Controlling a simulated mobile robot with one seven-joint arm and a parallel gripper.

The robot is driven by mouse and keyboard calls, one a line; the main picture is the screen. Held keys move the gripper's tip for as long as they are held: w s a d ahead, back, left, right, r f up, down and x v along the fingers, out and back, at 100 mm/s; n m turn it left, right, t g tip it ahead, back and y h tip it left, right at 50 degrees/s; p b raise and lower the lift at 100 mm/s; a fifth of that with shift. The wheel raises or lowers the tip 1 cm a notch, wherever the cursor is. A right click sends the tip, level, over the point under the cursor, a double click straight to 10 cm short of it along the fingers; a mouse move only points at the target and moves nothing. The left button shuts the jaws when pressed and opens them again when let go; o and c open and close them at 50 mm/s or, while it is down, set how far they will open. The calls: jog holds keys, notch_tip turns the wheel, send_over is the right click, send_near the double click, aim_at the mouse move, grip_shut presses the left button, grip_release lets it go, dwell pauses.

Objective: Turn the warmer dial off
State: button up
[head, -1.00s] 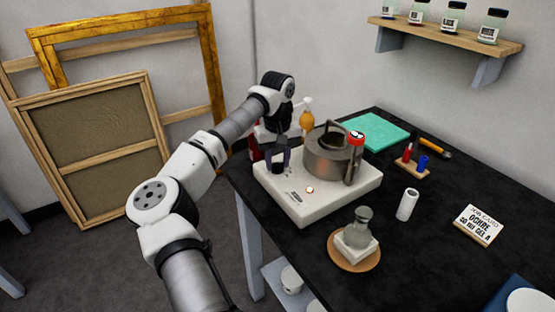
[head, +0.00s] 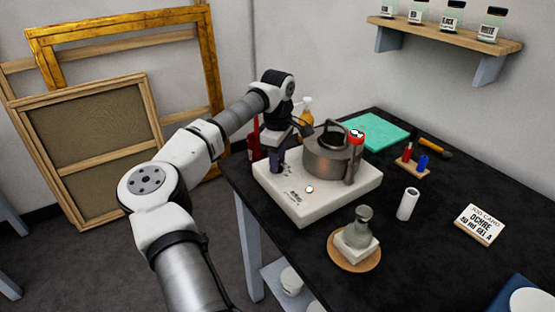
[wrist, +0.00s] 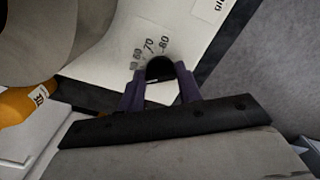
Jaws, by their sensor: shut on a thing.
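The warmer (head: 320,205) is a white box on the black table, with a metal pot (head: 328,164) on top. A small light (head: 309,189) glows on its front. The round black dial (wrist: 160,67) sits between the two fingers of my gripper (wrist: 160,82) in the wrist view. Printed numbers 60, 70 and 80 show around the dial's far side. In the head view my gripper (head: 276,160) is at the warmer's left corner, fingers down, and hides the dial. It is shut on the dial. I cannot make out the dial's pointer.
An orange bottle (head: 306,114) and a red bottle (head: 254,138) stand close behind my gripper. A grey jar (head: 358,228) stands on a white block and round wooden board in front. The table's left edge is near.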

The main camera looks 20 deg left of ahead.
jog(key=n, duration=0.4)
jog(key=shift+w+n, duration=0.1)
jog(key=shift+n, duration=0.2)
jog(key=shift+a+n, duration=0.1)
jog(key=shift+n, duration=1.6)
jog(key=o, duration=1)
jog(key=shift+b, duration=0.3)
notch_tip(320, 180, up, 14)
jog(key=shift+f+b, duration=0.1)
jog(key=shift+b, duration=0.7)
